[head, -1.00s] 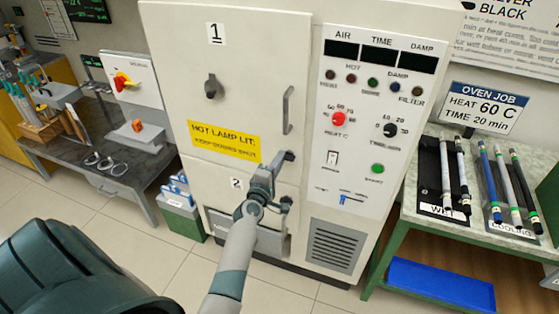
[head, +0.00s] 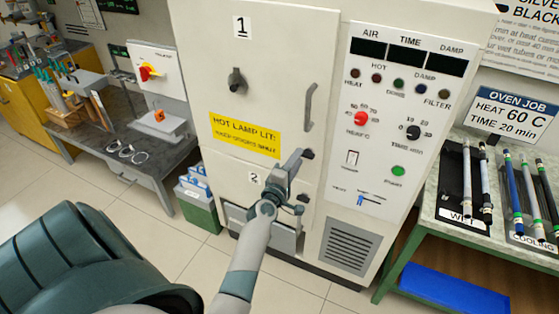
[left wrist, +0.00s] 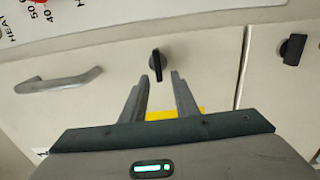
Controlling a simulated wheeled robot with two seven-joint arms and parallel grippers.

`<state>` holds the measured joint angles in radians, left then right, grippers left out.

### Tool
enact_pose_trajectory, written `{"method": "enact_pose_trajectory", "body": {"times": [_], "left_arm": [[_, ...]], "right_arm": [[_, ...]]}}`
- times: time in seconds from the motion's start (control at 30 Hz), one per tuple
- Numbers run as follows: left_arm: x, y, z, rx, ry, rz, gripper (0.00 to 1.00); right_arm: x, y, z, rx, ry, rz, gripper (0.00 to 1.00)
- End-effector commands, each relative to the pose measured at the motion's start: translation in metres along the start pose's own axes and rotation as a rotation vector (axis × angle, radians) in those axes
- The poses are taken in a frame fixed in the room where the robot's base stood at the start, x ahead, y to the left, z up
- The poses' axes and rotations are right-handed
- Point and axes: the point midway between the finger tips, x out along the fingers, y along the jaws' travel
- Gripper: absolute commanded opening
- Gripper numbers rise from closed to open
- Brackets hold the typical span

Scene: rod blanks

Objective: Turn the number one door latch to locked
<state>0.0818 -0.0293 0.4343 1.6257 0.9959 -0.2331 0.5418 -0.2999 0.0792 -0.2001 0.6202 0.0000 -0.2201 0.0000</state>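The number one door (head: 275,60) is the upper cream door of the oven cabinet, marked 1, and it looks shut. Its dark latch (head: 307,154) sits at the lower right corner, below the grey handle (head: 310,107). In the left wrist view the latch (left wrist: 155,62) is a narrow black tab running up and down the picture. My left gripper (head: 298,158) is in front of it, partly covering it. In the left wrist view its fingers (left wrist: 159,78) are apart and empty, with the latch just beyond and between the tips. My right gripper is out of view.
The number two door's latch (head: 303,199) sits close below and shows in the left wrist view (left wrist: 292,48). A dark knob (head: 236,82) is on the upper door. The control panel (head: 400,125) is to the right. A table of rods (head: 435,205) stands farther right.

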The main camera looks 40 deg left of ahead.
Motion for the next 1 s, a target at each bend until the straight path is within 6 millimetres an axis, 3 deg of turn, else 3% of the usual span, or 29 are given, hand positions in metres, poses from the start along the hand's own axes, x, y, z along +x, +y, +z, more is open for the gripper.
{"method": "enact_pose_trajectory", "body": {"times": [0.7, 1.0], "left_arm": [[-0.134, -0.003, 0.0, 0.001, 0.0, -0.002, 0.27], [-0.156, -0.001, 0.0, 0.0, 0.0, -0.001, 0.27]], "right_arm": [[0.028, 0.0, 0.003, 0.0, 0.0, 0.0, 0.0], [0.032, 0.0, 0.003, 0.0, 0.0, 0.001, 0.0]]}}
